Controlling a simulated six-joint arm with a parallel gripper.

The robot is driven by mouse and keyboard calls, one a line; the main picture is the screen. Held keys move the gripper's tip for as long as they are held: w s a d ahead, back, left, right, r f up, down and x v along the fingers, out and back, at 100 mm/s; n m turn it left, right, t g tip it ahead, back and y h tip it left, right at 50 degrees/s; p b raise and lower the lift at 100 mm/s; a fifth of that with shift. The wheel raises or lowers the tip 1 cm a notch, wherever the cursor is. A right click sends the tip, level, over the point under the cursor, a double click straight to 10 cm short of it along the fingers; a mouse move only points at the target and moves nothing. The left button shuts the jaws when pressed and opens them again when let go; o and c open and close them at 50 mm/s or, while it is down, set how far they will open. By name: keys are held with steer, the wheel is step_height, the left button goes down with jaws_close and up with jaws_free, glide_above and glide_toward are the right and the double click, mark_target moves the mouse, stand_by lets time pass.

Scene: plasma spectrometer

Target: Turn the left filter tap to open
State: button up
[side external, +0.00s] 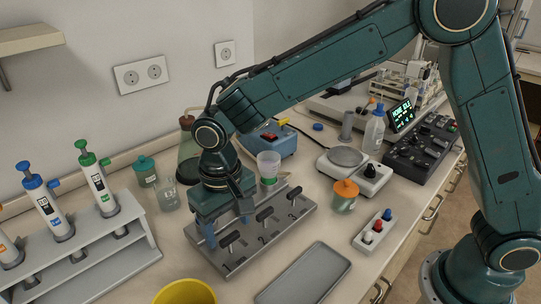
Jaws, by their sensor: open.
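A grey metal filter manifold (238,265) stands in the middle of the bench with a row of three black T-handled taps. The left filter tap (229,241) is at the near left end, the middle tap (264,216) is beside it, and the right tap (293,194) is at the far end. My gripper (228,228) points down over the left part of the manifold, just behind the left tap. Its jaws are open, with nothing seen between them. It hides the back left of the manifold. I cannot tell whether a finger touches the tap.
A clear cup (268,165) stands at the manifold's back right. A pipette rack (100,245) is at left, a yellow bowl (185,292) and grey tray (304,275) in front. An orange-lidded jar (345,195) and hot plate (350,165) are at right.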

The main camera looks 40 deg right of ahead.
steer(key=shift+f, duration=1.05)
steer(key=shift+c, duration=0.2)
steer(key=c, duration=0.9)
steer(key=shift+c, duration=0.2)
